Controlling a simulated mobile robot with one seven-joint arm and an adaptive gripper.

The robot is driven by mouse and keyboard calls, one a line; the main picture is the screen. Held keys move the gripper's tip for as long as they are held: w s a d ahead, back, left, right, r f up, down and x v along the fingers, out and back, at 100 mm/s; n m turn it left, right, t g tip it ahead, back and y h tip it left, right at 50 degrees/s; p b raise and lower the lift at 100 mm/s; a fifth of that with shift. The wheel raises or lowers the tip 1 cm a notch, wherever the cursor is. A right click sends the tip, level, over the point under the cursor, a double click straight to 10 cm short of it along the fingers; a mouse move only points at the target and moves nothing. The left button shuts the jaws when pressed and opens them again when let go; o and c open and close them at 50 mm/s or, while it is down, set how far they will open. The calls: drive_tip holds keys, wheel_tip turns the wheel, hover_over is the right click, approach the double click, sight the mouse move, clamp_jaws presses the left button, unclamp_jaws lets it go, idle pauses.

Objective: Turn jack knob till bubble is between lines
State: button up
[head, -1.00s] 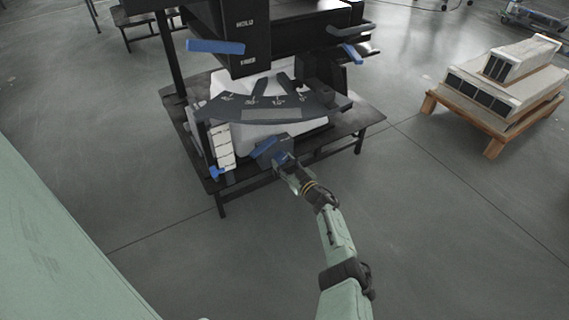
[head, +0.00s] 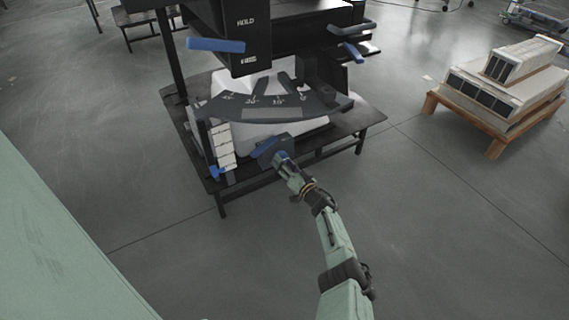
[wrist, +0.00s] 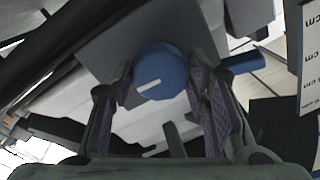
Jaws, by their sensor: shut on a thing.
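The blue jack knob (wrist: 160,72), with a white line on its face, is between my two fingers in the wrist view. My gripper (wrist: 163,95) is shut on it. In the head view my gripper (head: 284,162) meets the front of the machine at a dark block, and my fingers mostly hide the knob there. The machine's curved dark scale (head: 265,105) has white numbers and marks above the block. A bubble and its lines cannot be made out in either view.
A blue lever (head: 265,147) is just left of my gripper. Another blue handle (head: 216,45) sticks out higher up. The machine stands on a black table (head: 345,128). A wooden pallet with pale boxes (head: 470,118) is at the right. The front floor is clear.

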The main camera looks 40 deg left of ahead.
drive_tip(key=shift+a+r, duration=0.1)
drive_tip(key=shift+r, duration=0.05)
drive_tip(key=o, duration=1.2)
drive_tip(key=shift+c, duration=0.2)
drive_tip(key=shift+d, duration=0.2)
drive_tip(key=v, duration=1.1)
drive_tip(key=shift+s+d, duration=0.25)
drive_tip(key=shift+d, duration=0.05)
drive_tip(key=shift+s, duration=0.1)
